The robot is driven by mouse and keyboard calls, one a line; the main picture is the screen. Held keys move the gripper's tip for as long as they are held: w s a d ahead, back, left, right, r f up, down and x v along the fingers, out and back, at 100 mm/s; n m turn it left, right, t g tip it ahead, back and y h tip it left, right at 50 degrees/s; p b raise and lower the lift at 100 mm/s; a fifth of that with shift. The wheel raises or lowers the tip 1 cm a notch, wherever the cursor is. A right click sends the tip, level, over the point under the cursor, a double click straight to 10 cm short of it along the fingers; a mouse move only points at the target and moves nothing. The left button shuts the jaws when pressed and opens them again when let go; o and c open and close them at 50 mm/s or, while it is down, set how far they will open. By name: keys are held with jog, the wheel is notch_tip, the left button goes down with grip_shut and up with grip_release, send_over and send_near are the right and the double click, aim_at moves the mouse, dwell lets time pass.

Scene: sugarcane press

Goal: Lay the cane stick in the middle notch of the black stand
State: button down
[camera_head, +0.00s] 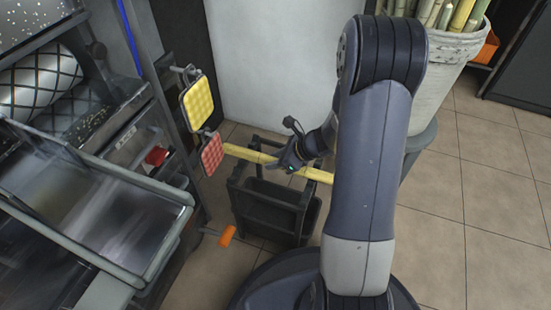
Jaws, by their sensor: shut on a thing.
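The cane stick (240,152) is a pale yellow rod lying almost level in the picture, sloping down slightly to the right. My gripper (281,164) is shut on it near its middle. The right end of the stick passes behind my arm. The black stand (270,189) is on the floor below and around the stick in the picture. The stick crosses over the upper part of the stand. I cannot tell whether it touches the stand or is above it. The notches are too small and partly hidden by my gripper and the stick.
The press machine (110,215) with a metal tray fills the left side. A yellow pad (197,104) and a red pad (212,154) stand close to the stick's left end. An orange pedal (227,236) is low by the stand. A white bucket of canes (447,75) stands at upper right. Tiled floor is clear at right.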

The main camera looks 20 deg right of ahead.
jog(key=c, duration=1)
grip_release()
jog(key=p+v, duration=0.4)
jog(key=v, duration=0.5)
jog(key=shift+s+d+r+p, duration=0.1)
jog(key=shift+d+r+p, duration=0.05)
jog(key=shift+r+p, duration=0.2)
jog(key=shift+s+d+r, duration=0.3)
jog(key=shift+d, duration=0.05)
